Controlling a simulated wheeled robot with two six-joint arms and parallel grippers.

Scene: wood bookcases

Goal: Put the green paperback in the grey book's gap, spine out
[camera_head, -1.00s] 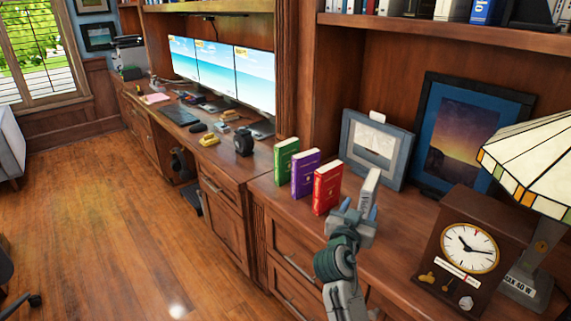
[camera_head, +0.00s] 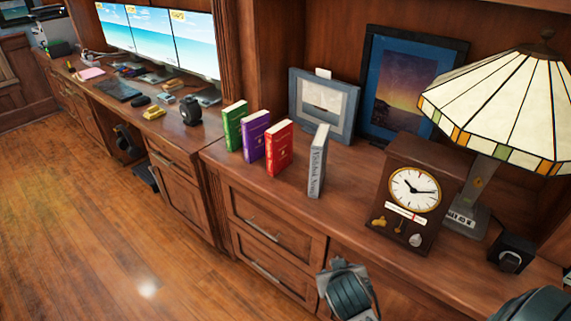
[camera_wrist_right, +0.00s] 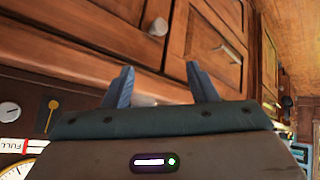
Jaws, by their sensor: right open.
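The green paperback (camera_head: 234,126) stands upright at the left end of a short row on the wooden counter. A purple book (camera_head: 256,136) and a red book (camera_head: 279,148) stand beside it. The grey book (camera_head: 318,162) stands upright and free to the right of the red one, its lettered spine facing me. My right gripper (camera_wrist_right: 160,69) is open and empty in the right wrist view, with drawer fronts beyond its fingers. A part of my arm shows low in the head view, clear of the books. I see no shelf gap.
A clock (camera_head: 409,195) and a stained-glass lamp (camera_head: 500,105) stand on the counter to the right, with a small black box (camera_head: 511,252) near them. Two framed pictures (camera_head: 324,105) lean behind the grey book. The counter between the grey book and the clock is bare.

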